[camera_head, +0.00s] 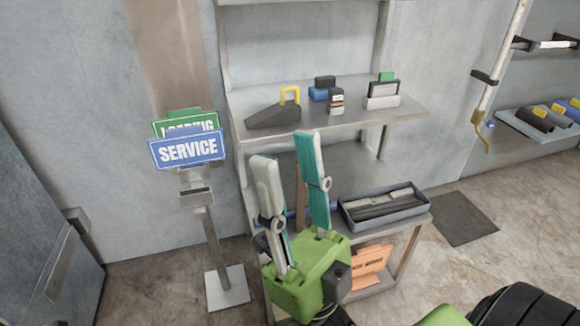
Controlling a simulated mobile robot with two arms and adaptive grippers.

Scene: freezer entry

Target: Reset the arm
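My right gripper (286,152) is in the lower middle of the head view, with a green body and two upright fingers with teal inner pads. The fingers stand apart, and nothing shows held between them. The gripper is in front of the shelf unit (345,135) and hides part of its lower left side. I cannot tell whether it touches the shelf. My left gripper is not in view.
A sign stand with a blue SERVICE sign (187,149) is left of the gripper. A black wedge (272,117) and small boxes are on the upper shelf. A grey tray (408,214) is lower right. A dark mat (464,220) lies on the floor.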

